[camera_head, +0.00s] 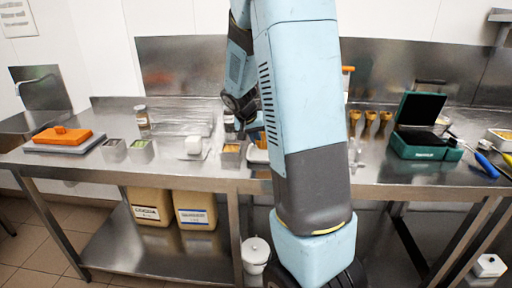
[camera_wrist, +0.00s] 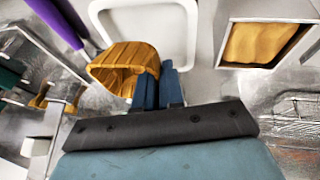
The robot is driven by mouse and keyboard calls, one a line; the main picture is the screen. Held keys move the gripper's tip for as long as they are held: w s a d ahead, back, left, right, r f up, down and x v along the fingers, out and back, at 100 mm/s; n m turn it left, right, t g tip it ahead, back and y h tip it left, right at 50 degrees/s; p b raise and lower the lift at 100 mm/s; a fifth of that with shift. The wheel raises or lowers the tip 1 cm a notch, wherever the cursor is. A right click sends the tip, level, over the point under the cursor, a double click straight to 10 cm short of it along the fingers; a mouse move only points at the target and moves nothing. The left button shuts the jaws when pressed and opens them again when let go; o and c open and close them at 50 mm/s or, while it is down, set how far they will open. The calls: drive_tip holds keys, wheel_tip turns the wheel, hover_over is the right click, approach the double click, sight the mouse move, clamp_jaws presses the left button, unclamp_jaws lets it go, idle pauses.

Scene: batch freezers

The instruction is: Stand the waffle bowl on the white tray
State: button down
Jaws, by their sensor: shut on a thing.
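The waffle bowl (camera_wrist: 122,60) is golden brown and ribbed. In the wrist view my gripper (camera_wrist: 158,85) is shut on its right-hand wall, with a blue finger on each side. The bowl overlaps the near left part of the white tray (camera_wrist: 188,52), a shallow rounded tray with a raised rim. I cannot tell whether the bowl touches the tray. In the head view the tray (camera_head: 257,156) shows only as a sliver beside my arm, which hides most of that spot.
A metal container of orange filling (camera_wrist: 262,43) stands right of the tray. A purple handle (camera_wrist: 58,22) lies to the left.

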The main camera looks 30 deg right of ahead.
drive_tip(key=shift+w+f, duration=0.35)
drive_tip(key=shift+f, duration=1.6)
drive_tip(key=shift+f, duration=0.15)
drive_tip(key=c, duration=1.5)
unclamp_jaws()
drive_tip(key=shift+c, duration=0.2)
